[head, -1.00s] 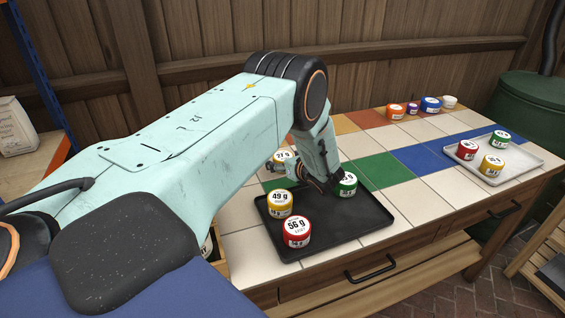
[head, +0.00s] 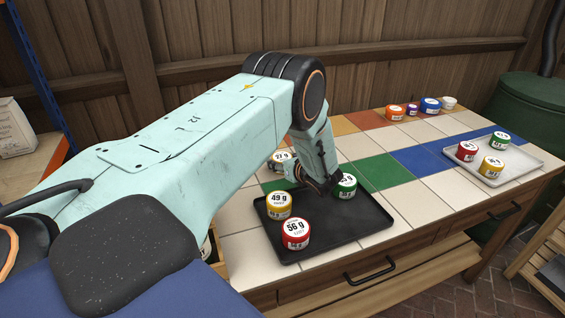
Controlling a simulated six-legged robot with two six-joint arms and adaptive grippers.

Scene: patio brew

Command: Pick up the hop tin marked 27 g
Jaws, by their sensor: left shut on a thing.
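The hop tin marked 27 g (head: 282,158) is at the back left of the black tray, with a white label on its lid. My left arm's wrist hides part of it. My left gripper (head: 296,171) is at that tin and shut on it; its fingers are largely hidden behind the wrist. I cannot tell whether the tin is clear of the table. A green tin (head: 347,187) stands just right of the wrist. My right gripper is not in view.
The black tray (head: 345,232) also holds a yellow 49 g tin (head: 279,207) and a red 56 g tin (head: 296,238). A pale tray (head: 520,163) with several tins is at the right. Several small tubs, one blue (head: 430,105), line the back edge. Tiles between are clear.

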